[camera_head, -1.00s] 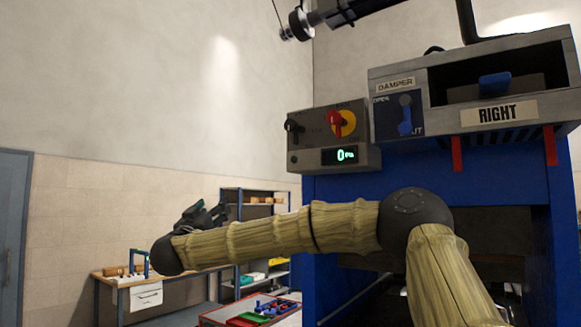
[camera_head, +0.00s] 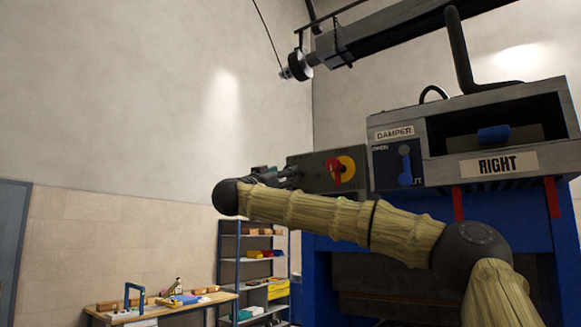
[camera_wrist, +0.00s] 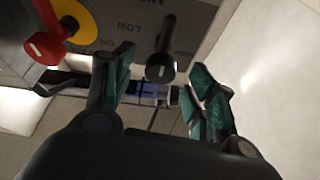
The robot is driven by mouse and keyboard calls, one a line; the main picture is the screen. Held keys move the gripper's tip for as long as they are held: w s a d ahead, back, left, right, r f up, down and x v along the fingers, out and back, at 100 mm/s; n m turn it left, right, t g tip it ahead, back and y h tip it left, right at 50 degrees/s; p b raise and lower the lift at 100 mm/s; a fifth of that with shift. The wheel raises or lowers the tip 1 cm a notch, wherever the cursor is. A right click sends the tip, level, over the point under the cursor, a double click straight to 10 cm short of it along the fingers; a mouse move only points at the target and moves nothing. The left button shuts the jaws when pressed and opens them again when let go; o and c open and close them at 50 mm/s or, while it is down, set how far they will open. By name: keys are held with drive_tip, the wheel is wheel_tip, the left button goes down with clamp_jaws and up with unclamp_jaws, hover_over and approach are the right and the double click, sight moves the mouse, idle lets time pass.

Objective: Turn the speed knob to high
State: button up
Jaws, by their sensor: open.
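The black speed knob (camera_wrist: 160,66) is on the grey control panel (camera_wrist: 110,15), with the word LOW beside it, in the wrist view. Another label near the top edge is cut off. My gripper (camera_wrist: 160,70) is open, with one finger on each side of the knob in the picture. Both fingers look apart from it; I cannot tell the depth left to the panel. In the head view my gripper (camera_head: 278,177) is at the left end of the panel (camera_head: 315,165) and hides the knob.
A red switch on a yellow disc (camera_head: 341,169) is right of the knob, and shows left in the wrist view (camera_wrist: 48,42). A shelf (camera_head: 250,250) and workbench (camera_head: 150,310) stand behind.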

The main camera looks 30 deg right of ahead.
drive_tip(key=shift+p+x, duration=1)
drive_tip(key=shift+x, duration=1.2)
drive_tip(key=shift+a, duration=0.1)
drive_tip(key=c, duration=1)
